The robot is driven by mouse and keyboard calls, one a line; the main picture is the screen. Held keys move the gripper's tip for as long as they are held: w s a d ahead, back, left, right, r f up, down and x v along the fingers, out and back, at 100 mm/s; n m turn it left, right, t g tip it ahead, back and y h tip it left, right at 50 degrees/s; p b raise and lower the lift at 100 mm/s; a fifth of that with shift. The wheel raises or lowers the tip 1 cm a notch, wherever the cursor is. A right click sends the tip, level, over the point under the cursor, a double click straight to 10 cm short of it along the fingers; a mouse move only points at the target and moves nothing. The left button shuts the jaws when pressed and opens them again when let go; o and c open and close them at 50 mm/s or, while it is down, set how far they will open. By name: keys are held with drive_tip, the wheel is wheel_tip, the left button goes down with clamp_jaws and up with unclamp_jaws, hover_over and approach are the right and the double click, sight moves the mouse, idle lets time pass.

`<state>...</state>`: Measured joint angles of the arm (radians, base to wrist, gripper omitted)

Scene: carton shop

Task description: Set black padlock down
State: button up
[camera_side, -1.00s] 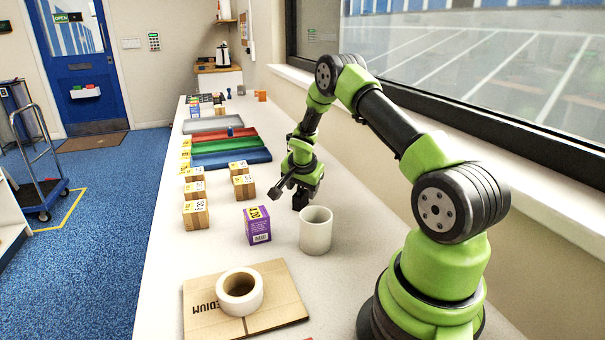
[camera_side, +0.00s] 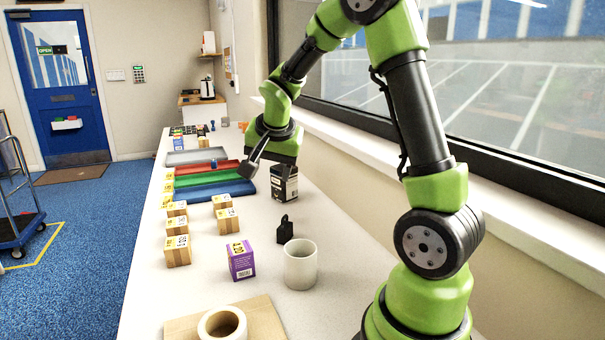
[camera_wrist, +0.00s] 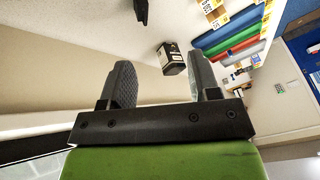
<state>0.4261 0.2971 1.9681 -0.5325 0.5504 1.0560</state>
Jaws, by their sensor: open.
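The black padlock (camera_side: 285,231) stands upright on the pale counter, shackle up, just behind the white cup (camera_side: 300,265). In the wrist view the padlock (camera_wrist: 141,10) is cut off by the top edge. My gripper (camera_side: 268,168) is open, above the counter and farther back than the padlock, clear of it. In the wrist view the space between the fingers of my gripper (camera_wrist: 160,70) holds nothing; a black box (camera_wrist: 171,58) shows beyond them.
The black box (camera_side: 285,184) stands near my gripper. A purple box (camera_side: 241,260) is left of the cup. Several small cartons and blue (camera_side: 213,191), green and red trays lie at left. A tape roll (camera_side: 222,325) sits on flat cardboard in front.

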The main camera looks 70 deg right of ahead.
drive_tip(key=s+a+r+n+t+y, duration=0.1)
drive_tip(key=s+a+r+n+y, duration=0.2)
drive_tip(key=s+a, duration=0.4)
drive_tip(key=s+a+r+n+t+y, duration=0.2)
drive_tip(key=s+a+r+n, duration=0.3)
drive_tip(key=s+a+n, duration=0.3)
drive_tip(key=a+y, duration=0.1)
drive_tip(key=a, duration=0.3)
drive_tip(key=shift+s+a+t, duration=0.15)
drive_tip(key=shift+a+t, duration=0.1)
drive_tip(key=shift+t, duration=0.05)
